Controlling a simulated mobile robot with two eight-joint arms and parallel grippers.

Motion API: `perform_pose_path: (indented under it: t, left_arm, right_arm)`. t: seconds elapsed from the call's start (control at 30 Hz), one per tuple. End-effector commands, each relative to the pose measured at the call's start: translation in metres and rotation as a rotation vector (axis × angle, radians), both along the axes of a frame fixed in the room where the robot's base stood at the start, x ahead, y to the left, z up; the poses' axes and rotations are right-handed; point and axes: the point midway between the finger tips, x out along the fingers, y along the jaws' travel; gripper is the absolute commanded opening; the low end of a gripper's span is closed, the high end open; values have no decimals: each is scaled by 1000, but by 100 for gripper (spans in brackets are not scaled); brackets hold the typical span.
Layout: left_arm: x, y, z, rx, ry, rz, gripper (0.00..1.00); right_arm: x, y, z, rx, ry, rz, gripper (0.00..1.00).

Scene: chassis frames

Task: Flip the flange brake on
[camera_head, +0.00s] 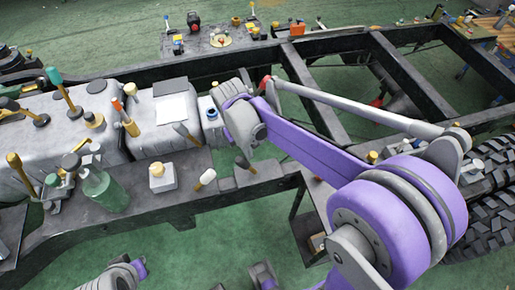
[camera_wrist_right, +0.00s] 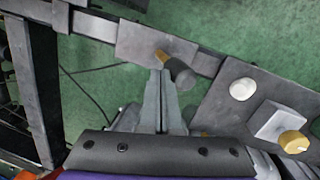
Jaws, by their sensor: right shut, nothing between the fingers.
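A small lever with a gold base and dark grey handle (camera_wrist_right: 180,74) stands tilted on a grey plate (camera_wrist_right: 135,40) on the chassis frame. I take this lever to be the flange brake, but no label shows. In the head view its dark handle (camera_head: 242,163) shows at the inner end of the rail. My right gripper (camera_wrist_right: 163,78) is shut and empty, its tips right beside the lever's base; I cannot tell if they touch. In the head view my right gripper (camera_head: 246,146) hangs just above the lever. My left gripper is not in view.
A white-capped knob (camera_head: 207,177), a white box with a gold knob (camera_head: 160,178) and a green bottle (camera_head: 105,193) stand left along the rail. Grey tanks (camera_head: 70,125) with several upright levers lie behind. Green floor (camera_head: 190,250) is open in front.

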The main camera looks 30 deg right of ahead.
Motion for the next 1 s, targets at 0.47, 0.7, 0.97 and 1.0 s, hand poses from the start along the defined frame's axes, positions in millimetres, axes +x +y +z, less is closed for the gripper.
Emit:
perform_pose_path:
  t: [0.47,0.7,0.97,1.0]
  left_arm:
    - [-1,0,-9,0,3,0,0]
    - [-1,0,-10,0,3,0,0]
    - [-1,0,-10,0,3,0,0]
    - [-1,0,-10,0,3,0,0]
  right_arm:
    - [7,29,-10,-148,36,0,0]
    - [8,34,-12,-144,36,0,0]
    - [8,36,-13,-139,35,1,0]
    - [8,36,-13,-139,35,2,0]
